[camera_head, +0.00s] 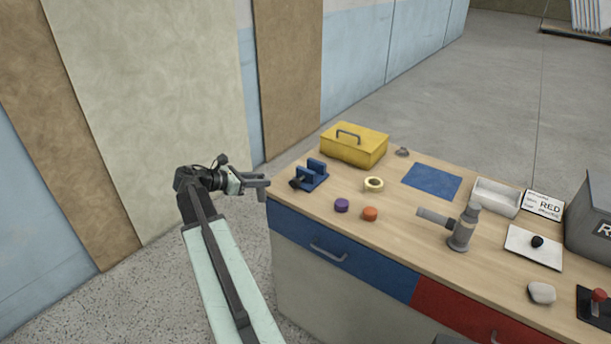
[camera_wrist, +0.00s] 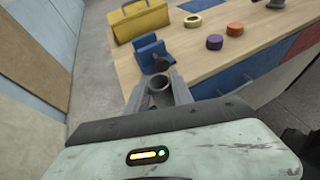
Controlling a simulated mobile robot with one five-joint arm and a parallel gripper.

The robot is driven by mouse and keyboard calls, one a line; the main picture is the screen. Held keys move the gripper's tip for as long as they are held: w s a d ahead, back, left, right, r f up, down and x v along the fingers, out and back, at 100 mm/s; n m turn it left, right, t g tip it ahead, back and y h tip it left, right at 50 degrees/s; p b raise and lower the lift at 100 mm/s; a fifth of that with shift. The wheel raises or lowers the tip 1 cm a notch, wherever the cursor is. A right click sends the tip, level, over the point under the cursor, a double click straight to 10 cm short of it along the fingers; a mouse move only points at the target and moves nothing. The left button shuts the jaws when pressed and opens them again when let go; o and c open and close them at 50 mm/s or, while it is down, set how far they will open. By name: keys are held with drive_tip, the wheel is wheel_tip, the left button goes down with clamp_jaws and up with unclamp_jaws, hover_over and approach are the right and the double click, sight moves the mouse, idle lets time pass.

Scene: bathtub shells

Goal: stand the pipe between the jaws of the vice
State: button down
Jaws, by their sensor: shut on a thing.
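The blue vice (camera_head: 311,176) sits at the left end of the wooden bench, with two upright jaws, a gap between them and a dark handle at its near side. It also shows in the wrist view (camera_wrist: 149,50). My gripper (camera_head: 259,186) is shut on the grey pipe (camera_wrist: 160,84), just left of the bench edge and the vice. In the wrist view my gripper (camera_wrist: 158,92) has a finger on each side of the pipe, and the pipe's open round end faces the camera. The pipe is apart from the vice; its lower end is hidden.
A yellow toolbox (camera_head: 354,146) stands right behind the vice. A tape roll (camera_head: 374,184), a purple disc (camera_head: 341,205) and an orange disc (camera_head: 370,214) lie to the right. A grey tool (camera_head: 461,229) stands farther right. Bare wood lies around the vice's front.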

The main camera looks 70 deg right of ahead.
drive_tip(key=shift+d, duration=0.1)
drive_tip(key=s+d+r+p, duration=0.2)
drive_tip(key=s+d, duration=0.5)
drive_tip(key=s, duration=0.5)
drive_tip(key=s+d+r+p, duration=0.2)
drive_tip(key=s+d, duration=0.4)
drive_tip(key=s, duration=0.7)
drive_tip(key=w+d+f+b, duration=0.1)
drive_tip(key=w+d, duration=0.6)
drive_tip(key=w, duration=0.6)
drive_tip(key=shift+w+d+n+t+h, duration=0.15)
drive_tip(key=shift+w+n+t+h, duration=0.15)
drive_tip(key=shift+n, duration=0.1)
